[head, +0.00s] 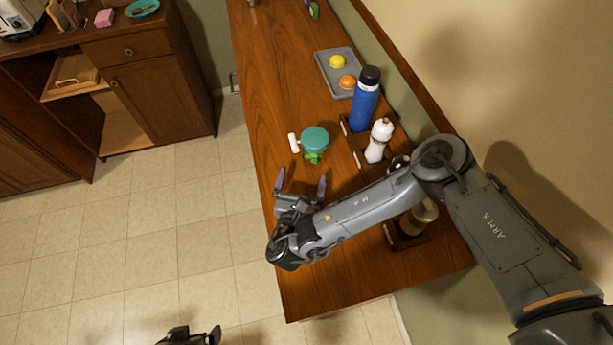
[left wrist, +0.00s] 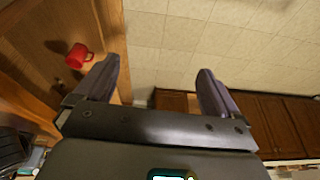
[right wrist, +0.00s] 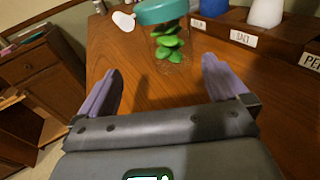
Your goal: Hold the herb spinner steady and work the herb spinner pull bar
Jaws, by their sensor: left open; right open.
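The herb spinner (head: 314,139) stands on the wooden counter, a clear jar with a teal lid and green leaves inside. Its white pull bar (head: 294,143) sticks out on the left side of the lid. In the right wrist view the herb spinner (right wrist: 168,38) is beyond the fingers, and the pull bar (right wrist: 124,21) shows to its left. My right gripper (head: 301,184) is open and empty, a short way in front of the spinner, not touching it. My left gripper (left wrist: 156,68) is open and empty; in the head view it is only partly visible at the bottom edge, over the floor.
A blue bottle (head: 364,100) and a white bottle (head: 379,140) stand in labelled wooden holders right of the spinner. A grey tray (head: 328,72) with yellow and orange items lies farther back. A red mug (left wrist: 77,56) shows in the left wrist view. Counter left of the spinner is narrow.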

